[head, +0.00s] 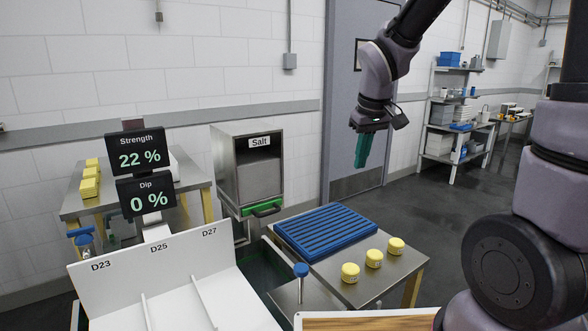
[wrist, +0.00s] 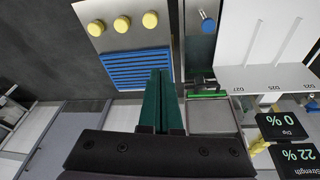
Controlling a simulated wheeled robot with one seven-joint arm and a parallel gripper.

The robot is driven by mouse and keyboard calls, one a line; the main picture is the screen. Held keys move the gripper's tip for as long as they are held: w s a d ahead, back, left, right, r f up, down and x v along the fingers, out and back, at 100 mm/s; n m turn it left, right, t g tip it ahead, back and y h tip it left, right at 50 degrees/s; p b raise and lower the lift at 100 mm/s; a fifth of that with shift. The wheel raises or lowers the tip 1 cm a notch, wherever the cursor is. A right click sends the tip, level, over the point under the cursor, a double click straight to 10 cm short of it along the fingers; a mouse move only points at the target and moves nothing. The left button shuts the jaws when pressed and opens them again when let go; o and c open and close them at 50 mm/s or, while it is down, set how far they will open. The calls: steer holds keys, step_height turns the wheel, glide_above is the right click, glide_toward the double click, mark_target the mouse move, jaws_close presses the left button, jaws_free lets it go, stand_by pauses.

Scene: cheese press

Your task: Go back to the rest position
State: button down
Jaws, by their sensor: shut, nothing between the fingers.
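My gripper (head: 363,150) hangs from my arm in the upper middle of the head view, in front of the grey door. Its green fingers are together with nothing between them. In the wrist view the shut fingers (wrist: 160,100) point over the blue slatted rack. The gripper is raised well above the steel table and touches nothing that I can see.
Below stands a steel table (head: 372,283) with a blue slatted rack (head: 325,232) and three yellow cheeses (head: 373,259). The Salt box (head: 247,170) stands left, behind a white divided tray (head: 160,265). Displays (head: 141,148) read Strength 22 % and Dip 0 %. Shelves (head: 455,110) stand far right.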

steer(key=s+d+r+m+t, duration=0.2)
steer(key=s+d+r+m, duration=0.2)
steer(key=s+r, duration=0.2)
steer(key=s+d+r+m+t+y, duration=0.1)
steer(key=s+d+r+m+t, duration=0.1)
steer(key=s+d+r+m, duration=0.2)
steer(key=v, duration=0.5)
